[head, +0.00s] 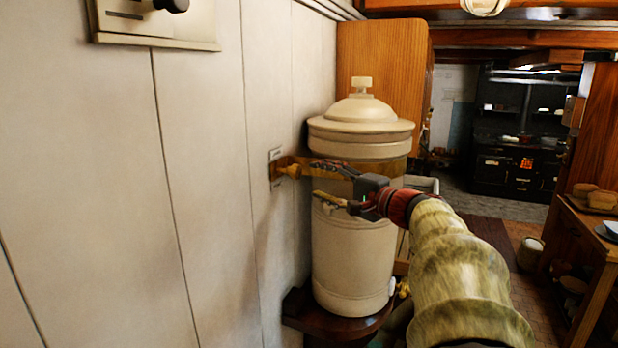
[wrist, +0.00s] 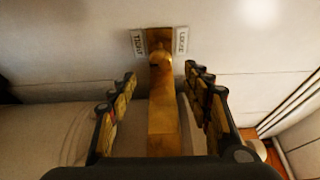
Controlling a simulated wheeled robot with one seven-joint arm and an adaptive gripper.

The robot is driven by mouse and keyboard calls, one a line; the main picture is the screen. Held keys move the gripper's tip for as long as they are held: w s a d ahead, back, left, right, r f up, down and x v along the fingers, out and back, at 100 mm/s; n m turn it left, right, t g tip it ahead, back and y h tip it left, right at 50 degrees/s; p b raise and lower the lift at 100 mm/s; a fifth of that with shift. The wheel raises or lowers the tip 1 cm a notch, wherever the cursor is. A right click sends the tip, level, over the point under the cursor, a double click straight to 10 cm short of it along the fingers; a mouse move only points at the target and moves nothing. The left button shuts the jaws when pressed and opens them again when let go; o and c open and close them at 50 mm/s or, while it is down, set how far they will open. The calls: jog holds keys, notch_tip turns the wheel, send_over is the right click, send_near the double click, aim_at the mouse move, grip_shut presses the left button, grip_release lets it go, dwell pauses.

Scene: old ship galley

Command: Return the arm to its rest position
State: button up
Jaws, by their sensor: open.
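My gripper (head: 318,180) is open in front of the cream canister, at the end of my arm (head: 452,258), which reaches in from the lower right. Its fingertips point left toward a brass fitting (head: 288,169) on the white wall. In the wrist view the brass piece (wrist: 161,105) runs up between the two spread fingers to a rounded knob, with space on both sides. I see nothing gripped. A small label is on each side of the brass fitting; the right one (wrist: 181,40) seems to read "LOOSE".
The lidded canister (head: 350,255) stands on a dark wooden shelf (head: 335,325) against the wall, a brass band around it. A wooden panel (head: 385,70) is behind it. A wooden counter (head: 590,220) with dishes is at right. Open floor leads to a black stove (head: 510,170).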

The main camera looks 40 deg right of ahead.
jog(key=shift+s, duration=1)
